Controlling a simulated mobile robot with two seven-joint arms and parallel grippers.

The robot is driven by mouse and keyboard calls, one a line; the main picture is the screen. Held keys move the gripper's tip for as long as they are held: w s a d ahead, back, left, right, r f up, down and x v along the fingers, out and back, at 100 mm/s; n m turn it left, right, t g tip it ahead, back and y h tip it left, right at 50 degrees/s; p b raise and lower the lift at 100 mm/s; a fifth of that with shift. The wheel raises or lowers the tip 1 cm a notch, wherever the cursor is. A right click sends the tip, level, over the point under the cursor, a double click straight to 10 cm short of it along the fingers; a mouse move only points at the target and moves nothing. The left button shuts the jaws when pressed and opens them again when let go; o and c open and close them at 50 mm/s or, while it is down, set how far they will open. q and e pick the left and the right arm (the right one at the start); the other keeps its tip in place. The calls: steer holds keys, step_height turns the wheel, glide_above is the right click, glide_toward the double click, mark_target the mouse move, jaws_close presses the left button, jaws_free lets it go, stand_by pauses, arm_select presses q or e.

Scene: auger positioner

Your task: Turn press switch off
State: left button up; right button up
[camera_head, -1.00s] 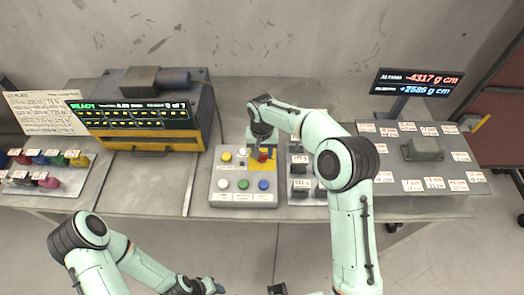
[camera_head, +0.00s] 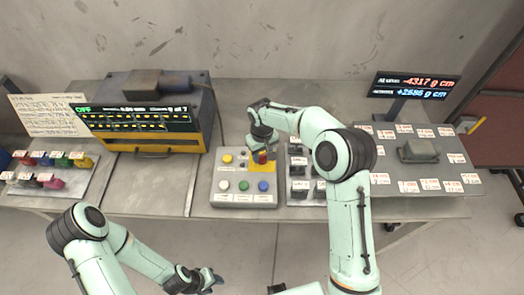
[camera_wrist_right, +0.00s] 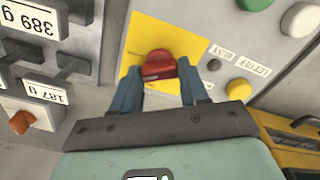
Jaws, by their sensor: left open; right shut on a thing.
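The press switch is a red knob (camera_head: 262,157) on a yellow plate of the grey control panel (camera_head: 244,199). In the right wrist view the red switch (camera_wrist_right: 158,66) sits between the fingertips of my right gripper (camera_wrist_right: 158,75). My right gripper (camera_head: 262,149) is shut on the switch, and its fingers partly hide it in the head view. The machine display (camera_head: 135,115) shows green "OFF" text at its left. My left gripper (camera_head: 213,281) is open and empty, low in the head view, in front of the table.
The panel also has yellow, white, green and blue buttons (camera_head: 264,186). Labelled weights (camera_head: 299,187) stand right of it. A display on a stand (camera_head: 415,86) and a grey block (camera_head: 418,151) are at the right. Coloured pieces (camera_head: 54,183) lie at the far left.

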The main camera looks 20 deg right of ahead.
mark_target(262, 155)
steer(key=n+p, duration=0.1)
steer(key=n, duration=0.2)
steer(key=shift+r+n, duration=0.15)
steer(key=shift+n, duration=0.25)
steer(key=n+p, duration=0.1)
steer(key=n, duration=0.2)
steer(key=shift+n, duration=0.3)
steer(key=shift+n+p, duration=0.3)
steer(key=shift+n, duration=0.9)
arm_select(q)
steer(key=shift+t, duration=0.3)
steer(key=shift+w+r, duration=1.95)
steer(key=shift+w, duration=0.2)
arm_select(e)
steer(key=shift+n, duration=1)
steer(key=o, duration=1.1)
steer(key=shift+c, duration=0.2)
step_height(262, 155, up, 13)
